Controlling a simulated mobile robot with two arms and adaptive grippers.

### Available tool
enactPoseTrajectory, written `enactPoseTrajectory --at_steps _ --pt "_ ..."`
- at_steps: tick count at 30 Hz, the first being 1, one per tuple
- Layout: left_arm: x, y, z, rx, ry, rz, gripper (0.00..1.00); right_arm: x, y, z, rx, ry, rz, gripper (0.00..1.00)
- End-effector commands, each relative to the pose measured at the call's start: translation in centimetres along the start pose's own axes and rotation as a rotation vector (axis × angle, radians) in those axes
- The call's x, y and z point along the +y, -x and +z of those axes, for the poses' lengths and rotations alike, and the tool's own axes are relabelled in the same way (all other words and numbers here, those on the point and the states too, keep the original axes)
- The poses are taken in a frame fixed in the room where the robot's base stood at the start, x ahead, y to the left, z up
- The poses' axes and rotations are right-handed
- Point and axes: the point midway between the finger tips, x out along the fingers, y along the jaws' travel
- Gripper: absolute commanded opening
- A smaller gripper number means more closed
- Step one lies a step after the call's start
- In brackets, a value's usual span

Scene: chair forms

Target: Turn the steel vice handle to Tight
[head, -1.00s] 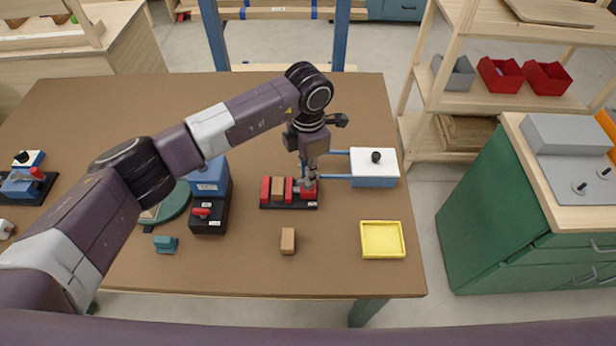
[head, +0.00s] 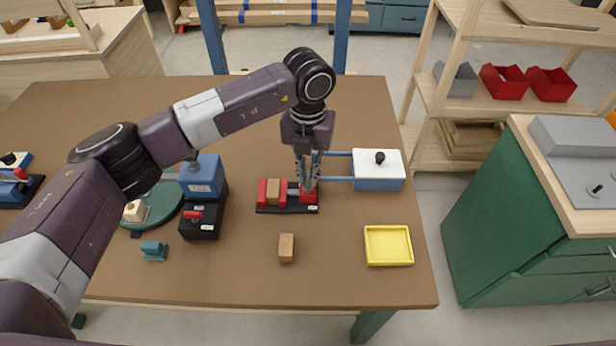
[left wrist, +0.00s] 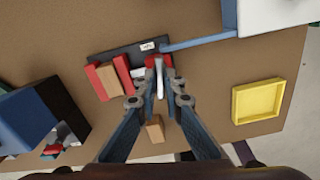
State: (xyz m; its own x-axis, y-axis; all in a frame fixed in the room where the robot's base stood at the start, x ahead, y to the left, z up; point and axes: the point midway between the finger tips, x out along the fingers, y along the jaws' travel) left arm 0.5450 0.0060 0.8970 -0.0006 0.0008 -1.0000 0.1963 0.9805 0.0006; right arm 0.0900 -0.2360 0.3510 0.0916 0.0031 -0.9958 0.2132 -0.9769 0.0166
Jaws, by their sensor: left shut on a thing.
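The vice has a dark base (head: 286,209) and red jaws with a wooden block (head: 273,191) between them. It stands near the middle of the table; its red jaw (left wrist: 96,80) also shows in the left wrist view. My left gripper (head: 308,190) reaches down onto the vice's right end. In the left wrist view, its fingers close around the pale steel handle (left wrist: 159,82), which lies between them. The fingers hide much of the handle in the head view. A small label (left wrist: 148,47) is on the base, too small to read. My right gripper is not in view.
A white-topped blue box (head: 378,168) with blue rails stands right of the vice. A blue and black device (head: 203,200) stands left. A loose wooden block (head: 286,248) and a yellow tray (head: 388,232) lie in front, with bare table between.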

Motion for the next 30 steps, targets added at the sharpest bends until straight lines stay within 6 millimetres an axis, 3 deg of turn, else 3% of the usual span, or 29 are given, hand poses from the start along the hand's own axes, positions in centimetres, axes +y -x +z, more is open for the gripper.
enactPoseTrajectory --at_steps 12,27,28,30 --pt "0.03 0.07 0.1 -0.003 0.166 0.0 0.0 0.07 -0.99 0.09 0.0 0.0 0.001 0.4" --pt "0.03 0.14 0.12 -0.004 0.182 -0.001 0.0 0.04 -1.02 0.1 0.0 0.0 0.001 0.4" --pt "0.03 0.14 0.12 -0.004 0.182 -0.001 0.11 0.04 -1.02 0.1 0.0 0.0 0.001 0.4" --pt "0.02 0.14 0.11 -0.003 0.182 -0.001 0.18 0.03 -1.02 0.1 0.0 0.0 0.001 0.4"
